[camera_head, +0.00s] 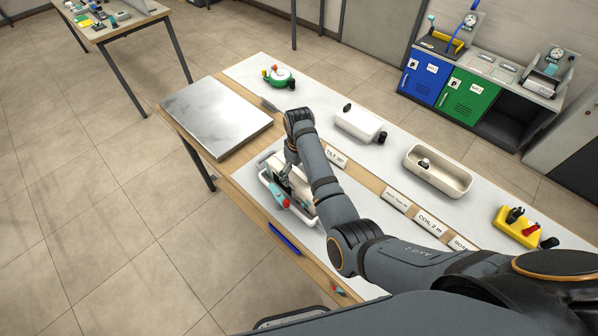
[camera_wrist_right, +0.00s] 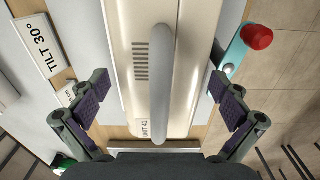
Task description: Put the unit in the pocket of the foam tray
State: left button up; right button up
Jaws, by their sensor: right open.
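The unit is a cream box with vent slots, a grey bar handle and a "UNIT 41" label (camera_wrist_right: 143,100). In the head view the unit (camera_head: 268,166) is at the bench's near edge, partly hidden by my arm. My right gripper (camera_head: 283,182) is above it. In the right wrist view the right gripper (camera_wrist_right: 163,112) is open, one finger on each side of the unit, with no clear grip on the handle. I cannot surely pick out the foam tray; a cream open tray (camera_head: 462,188) with a small object inside stands farther right. My left gripper is not in view.
A teal part with a red knob (camera_wrist_right: 257,37) is close beside the right finger. A grey metal plate (camera_head: 215,115) lies left. A "TILT 30°" sign (camera_head: 336,156) is near my arm.

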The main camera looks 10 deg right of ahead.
notch_tip(320, 180, up, 9)
jog(key=shift+b, duration=0.65)
jog(key=shift+r+p, duration=1)
jog(key=shift+r, duration=0.5)
